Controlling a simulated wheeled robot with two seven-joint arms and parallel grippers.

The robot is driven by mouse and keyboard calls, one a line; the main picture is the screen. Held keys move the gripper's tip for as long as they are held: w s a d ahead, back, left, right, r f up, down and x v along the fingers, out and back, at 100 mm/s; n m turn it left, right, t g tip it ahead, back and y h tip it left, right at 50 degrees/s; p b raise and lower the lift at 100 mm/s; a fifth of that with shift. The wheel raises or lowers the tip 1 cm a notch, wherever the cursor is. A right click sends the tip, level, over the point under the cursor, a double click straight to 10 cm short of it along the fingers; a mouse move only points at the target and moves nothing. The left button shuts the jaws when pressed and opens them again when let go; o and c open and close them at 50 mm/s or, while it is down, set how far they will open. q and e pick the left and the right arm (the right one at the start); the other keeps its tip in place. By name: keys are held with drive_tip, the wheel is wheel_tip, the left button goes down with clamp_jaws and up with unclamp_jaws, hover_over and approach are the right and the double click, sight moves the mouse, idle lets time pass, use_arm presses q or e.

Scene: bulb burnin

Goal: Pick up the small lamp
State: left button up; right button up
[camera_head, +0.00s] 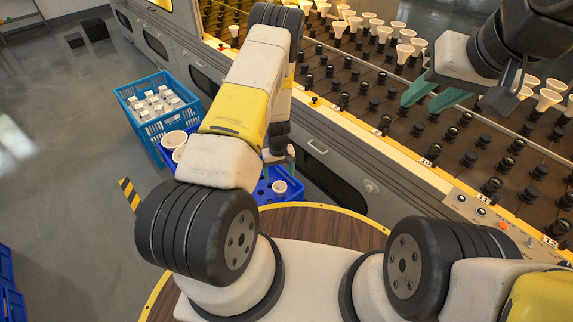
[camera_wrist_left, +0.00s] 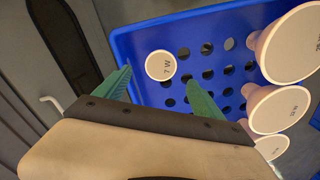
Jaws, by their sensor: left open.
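The small lamp, a round white disc marked 7 W (camera_wrist_left: 160,66), sits in the blue crate (camera_wrist_left: 150,35). It also shows in the head view (camera_head: 279,187), near the crate's right end. My left gripper (camera_wrist_left: 158,95) is open and empty, with its green fingers on either side of the lamp's near edge in the wrist view; I cannot tell their height above it. In the head view the left gripper (camera_head: 280,168) is just above the lamp, partly hidden by my arm. My right gripper (camera_head: 435,98) is open and empty over the rack of sockets.
Larger lamps (camera_wrist_left: 285,45) stand in the same crate, to the right in the wrist view. A lighter blue crate (camera_head: 157,105) of white boxes stands behind. The rack (camera_head: 400,110) holds many dark sockets and several white lamps. A grey cabinet side (camera_head: 320,150) borders the crate.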

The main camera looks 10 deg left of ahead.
sight(280, 187)
use_arm(q)
drive_tip(key=f, duration=0.7)
drive_tip(key=shift+s+d+f, duration=0.1)
drive_tip(key=shift+s+f, duration=0.2)
drive_tip(key=shift+f, duration=0.05)
drive_tip(key=shift+r, duration=0.1)
drive_tip(key=c, duration=1.5)
